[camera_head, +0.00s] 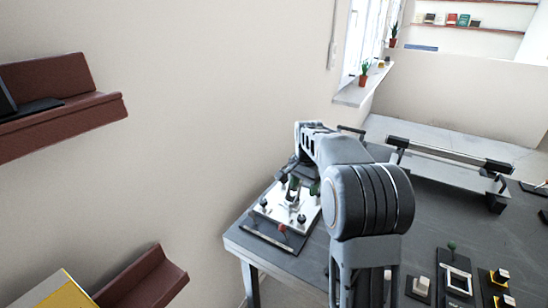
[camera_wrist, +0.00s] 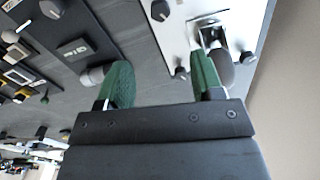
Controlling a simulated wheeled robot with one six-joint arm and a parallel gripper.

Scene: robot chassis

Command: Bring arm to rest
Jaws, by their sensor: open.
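My arm (camera_head: 368,200) reaches over the dark grey table toward its left end. My gripper (camera_wrist: 160,78) shows in the wrist view with its two green fingers wide apart. Only grey surface shows between the fingers, and nothing is held. In the head view my gripper (camera_head: 304,187) is small and partly hidden by my arm, above a white plate fixture (camera_head: 273,208) with black knobs. In the wrist view the white plate (camera_wrist: 180,38) lies beyond the right finger. That finger overlaps a metal part on it; I cannot tell whether they touch.
The table (camera_head: 440,230) holds a long rail device (camera_head: 445,153) at the back and several small black-and-white fixtures (camera_head: 457,284) at the front right. A wall stands left of the table, with brown shelves (camera_head: 60,120). The table's middle is fairly clear.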

